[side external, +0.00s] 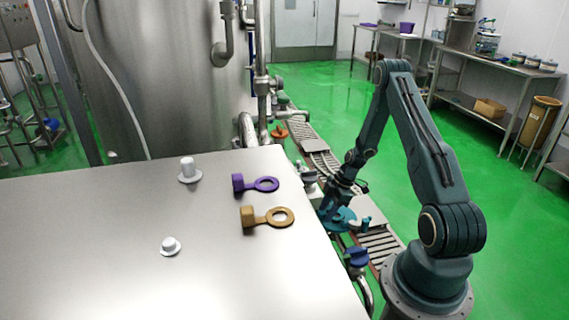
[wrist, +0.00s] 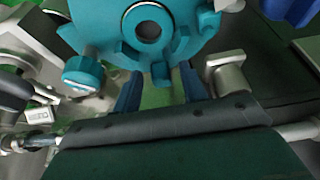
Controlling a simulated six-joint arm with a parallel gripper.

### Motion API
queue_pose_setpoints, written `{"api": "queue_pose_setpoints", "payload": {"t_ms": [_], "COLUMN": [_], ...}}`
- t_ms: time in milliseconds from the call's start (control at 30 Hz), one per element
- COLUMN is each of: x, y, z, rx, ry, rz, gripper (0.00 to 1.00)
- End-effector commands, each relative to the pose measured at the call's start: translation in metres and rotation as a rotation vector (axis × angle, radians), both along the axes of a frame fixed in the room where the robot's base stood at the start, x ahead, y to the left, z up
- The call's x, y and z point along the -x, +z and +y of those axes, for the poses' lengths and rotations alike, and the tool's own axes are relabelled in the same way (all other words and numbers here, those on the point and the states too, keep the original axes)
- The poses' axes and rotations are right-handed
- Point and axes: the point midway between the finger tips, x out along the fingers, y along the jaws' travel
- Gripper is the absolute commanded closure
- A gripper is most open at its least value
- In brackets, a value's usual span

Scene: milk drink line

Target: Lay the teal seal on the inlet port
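A teal ring piece (wrist: 147,24) with a dark round hole shows at the top of the wrist view, on a broad lobed teal body (wrist: 95,30). The ring looks like the teal seal, but seal and port are hard to tell apart in the same colour. A small teal block (wrist: 160,73) sticks out below it. My gripper (wrist: 161,92) has its two dark blue fingers apart, one on each side of the block, with gaps visible. In the side view my gripper (side external: 329,207) is down at the teal fitting (side external: 342,219) beside the steel table, partly hiding it.
A purple seal (side external: 262,184) and a brown seal (side external: 270,217) lie on the steel table (side external: 100,260) with two white fittings (side external: 188,172) (side external: 169,246). A blue knob (side external: 356,257) and a teal knob (wrist: 83,76) stand close to the teal fitting. A roller conveyor (side external: 379,237) runs alongside.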

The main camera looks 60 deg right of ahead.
Motion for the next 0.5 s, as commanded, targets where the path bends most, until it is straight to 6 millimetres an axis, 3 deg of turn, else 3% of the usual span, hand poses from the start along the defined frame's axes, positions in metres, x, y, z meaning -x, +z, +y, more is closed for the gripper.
{"api": "queue_pose_setpoints", "payload": {"t_ms": [500], "x": [0.002], "y": [0.012], "z": [-0.003], "rx": [0.001], "ry": [-0.002], "rz": [-0.001], "gripper": [0.58]}}
